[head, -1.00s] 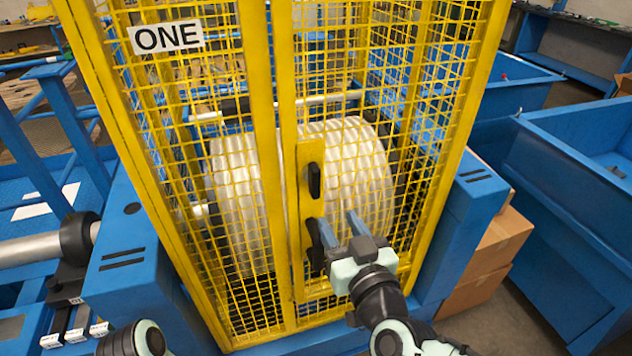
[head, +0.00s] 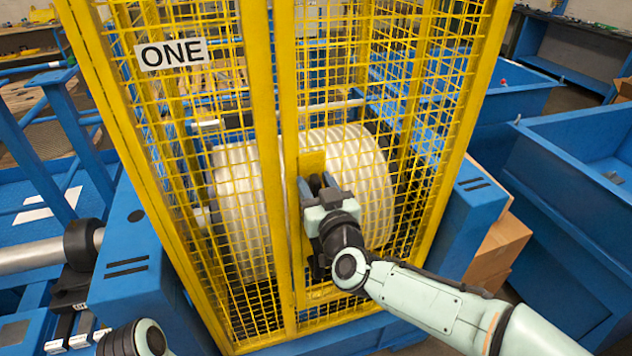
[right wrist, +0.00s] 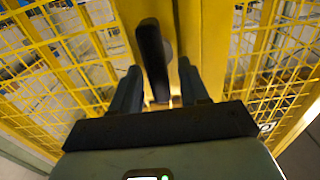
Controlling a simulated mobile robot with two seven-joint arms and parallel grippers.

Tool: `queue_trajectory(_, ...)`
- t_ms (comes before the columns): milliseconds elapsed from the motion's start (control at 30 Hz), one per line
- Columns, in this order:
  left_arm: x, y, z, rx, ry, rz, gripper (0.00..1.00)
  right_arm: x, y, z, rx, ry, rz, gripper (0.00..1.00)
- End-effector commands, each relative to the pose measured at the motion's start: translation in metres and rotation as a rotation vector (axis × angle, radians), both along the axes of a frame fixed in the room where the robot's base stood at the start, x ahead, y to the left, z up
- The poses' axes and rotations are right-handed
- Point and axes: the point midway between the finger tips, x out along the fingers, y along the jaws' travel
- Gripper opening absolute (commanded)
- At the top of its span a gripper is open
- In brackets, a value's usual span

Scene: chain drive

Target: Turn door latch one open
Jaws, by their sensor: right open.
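The yellow mesh cage door (head: 288,120) stands shut below the ONE sign (head: 172,54). In the right wrist view a black latch handle (right wrist: 152,55) stands on the yellow door post, lengthwise between the fingers of my right gripper (right wrist: 158,88). The fingers are open, with a gap on both sides of the handle. In the head view my right gripper (head: 317,183) is at the door post, at the height of the upper handle, and mostly hides it. A lower black handle (head: 319,266) shows partly under my wrist. My left gripper is out of view.
A large pale ribbed drum (head: 243,190) sits behind the mesh. Blue machine housings (head: 125,265) flank the cage. Cardboard boxes (head: 497,248) and blue bins (head: 570,190) stand to the right. A metal shaft (head: 35,253) lies at the left.

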Motion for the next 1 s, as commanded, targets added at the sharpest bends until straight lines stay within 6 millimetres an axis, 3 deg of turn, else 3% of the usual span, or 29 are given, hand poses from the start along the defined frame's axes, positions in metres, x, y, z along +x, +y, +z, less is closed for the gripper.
queue_trajectory(267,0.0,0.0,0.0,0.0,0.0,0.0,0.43,0.002,0.001,-0.001,0.0,0.001,0.0,0.45)
queue_trajectory(367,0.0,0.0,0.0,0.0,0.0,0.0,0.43,0.002,0.001,-0.001,0.0,0.001,0.0,0.19)
queue_trajectory(400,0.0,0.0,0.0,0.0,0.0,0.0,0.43,0.002,0.001,-0.001,0.0,0.001,0.0,0.06)
queue_trajectory(433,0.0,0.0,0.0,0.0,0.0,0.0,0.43,0.002,0.001,-0.001,0.0,0.001,0.0,0.0)
queue_trajectory(767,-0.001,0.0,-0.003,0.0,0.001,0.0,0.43,0.002,0.0,-0.001,0.025,0.008,0.0,0.0)
queue_trajectory(1000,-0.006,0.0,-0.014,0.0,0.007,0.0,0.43,0.002,-0.003,-0.002,0.14,0.044,-0.001,0.0)
